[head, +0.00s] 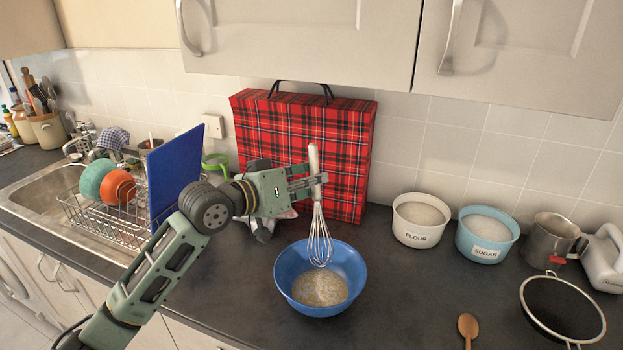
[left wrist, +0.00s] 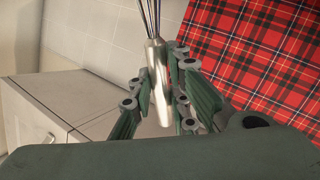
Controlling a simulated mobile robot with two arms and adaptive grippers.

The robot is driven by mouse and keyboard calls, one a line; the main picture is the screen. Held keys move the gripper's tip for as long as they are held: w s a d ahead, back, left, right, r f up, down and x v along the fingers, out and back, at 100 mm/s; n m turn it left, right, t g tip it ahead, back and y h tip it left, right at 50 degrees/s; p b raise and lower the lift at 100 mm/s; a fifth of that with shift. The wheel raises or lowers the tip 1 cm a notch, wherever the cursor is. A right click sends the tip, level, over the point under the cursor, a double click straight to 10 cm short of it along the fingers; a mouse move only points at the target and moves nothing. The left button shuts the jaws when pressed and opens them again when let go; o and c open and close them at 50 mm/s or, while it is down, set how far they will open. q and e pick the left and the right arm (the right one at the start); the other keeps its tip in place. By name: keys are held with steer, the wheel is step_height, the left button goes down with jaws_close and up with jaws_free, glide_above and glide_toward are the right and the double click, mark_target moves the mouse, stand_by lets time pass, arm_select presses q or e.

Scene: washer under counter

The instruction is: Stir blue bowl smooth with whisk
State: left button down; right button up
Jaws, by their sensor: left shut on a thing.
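A blue bowl (head: 343,262) stands on the dark counter with a beige, lumpy-looking mixture (head: 320,288) in its bottom. My left gripper (head: 318,183) is shut on the white handle of the whisk (head: 318,232), above the bowl. The whisk hangs nearly upright with its wires down; their lower end overlaps the bowl's inside, and I cannot tell if it touches the mixture. In the left wrist view the whisk handle (left wrist: 157,85) sits between the fingers of my left gripper (left wrist: 160,100). My right gripper is not in view.
A red tartan bag (head: 350,150) stands behind the bowl against the wall. A flour tub (head: 419,220), a sugar tub (head: 487,234), a metal mug (head: 549,242), a sieve (head: 562,308) and a wooden spoon (head: 468,328) are at right. A dish rack (head: 105,222) is at left.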

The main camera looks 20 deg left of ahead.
arm_select(q)
step_height(320, 180, down, 2)
steer(key=shift+b, duration=0.4)
step_height(320, 180, down, 8)
steer(key=b, duration=0.4)
steer(key=shift+r, duration=0.2)
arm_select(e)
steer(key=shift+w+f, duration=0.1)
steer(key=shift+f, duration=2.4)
